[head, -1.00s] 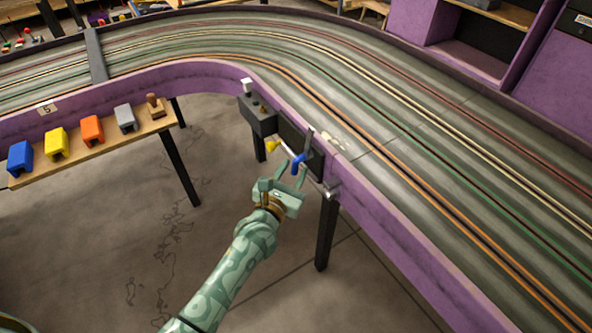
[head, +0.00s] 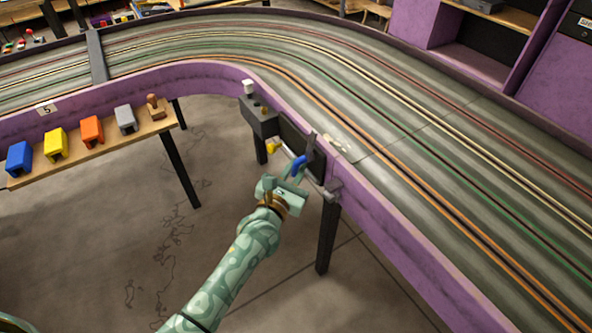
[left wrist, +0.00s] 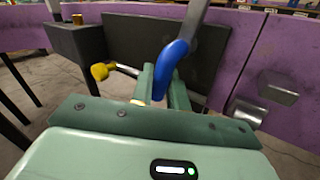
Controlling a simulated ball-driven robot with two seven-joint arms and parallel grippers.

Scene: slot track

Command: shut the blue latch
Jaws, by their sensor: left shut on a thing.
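The blue latch (head: 299,162) is a blue grip on a dark lever, mounted on the black panel at the outer side of the purple track wall. In the left wrist view, the blue grip (left wrist: 170,66) hangs down at a slant from the dark lever above it. My left gripper (head: 292,173) is shut on the blue grip from the near side, and its two green fingers (left wrist: 160,88) stand on either side of the grip's lower part. The lower end of the grip is partly hidden between them. My right gripper is not in view.
A yellow knob (head: 273,147) sticks out left of the latch, close to my left fingers. A grey box (head: 258,118) with a white button is further left. A metal catch (head: 333,188) is at the right. A shelf (head: 100,145) holds several coloured blocks.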

